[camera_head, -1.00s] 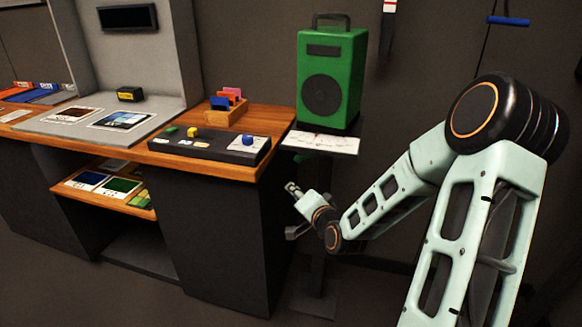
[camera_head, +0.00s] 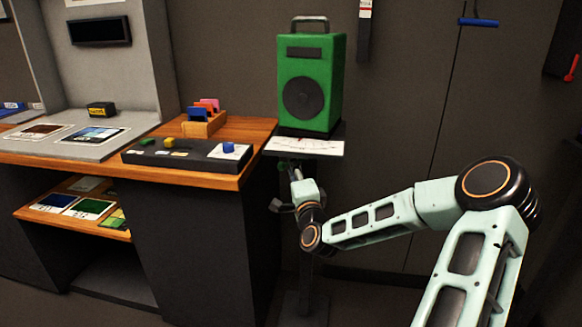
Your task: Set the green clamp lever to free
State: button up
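A small green piece (camera_head: 147,142) sits at the left end of the black control panel (camera_head: 190,158) on the wooden desk. It is too small to tell whether it is the clamp lever or how it is set. A yellow piece (camera_head: 170,143) and a blue piece (camera_head: 228,148) are on the same panel. My gripper (camera_head: 289,170) is low, right of the desk's end and just under the speaker shelf, apart from the panel. Its fingers are small and partly lost against the dark post, so I cannot tell whether they are open.
A green speaker (camera_head: 311,85) stands on a small shelf (camera_head: 305,147) right of the desk. A wooden holder (camera_head: 204,124) with coloured cards is behind the panel. The desk's right edge (camera_head: 245,180) lies beside my gripper. Floor right of the shelf post looks clear.

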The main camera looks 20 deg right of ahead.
jog(key=shift+x, duration=1.55)
grip_shut()
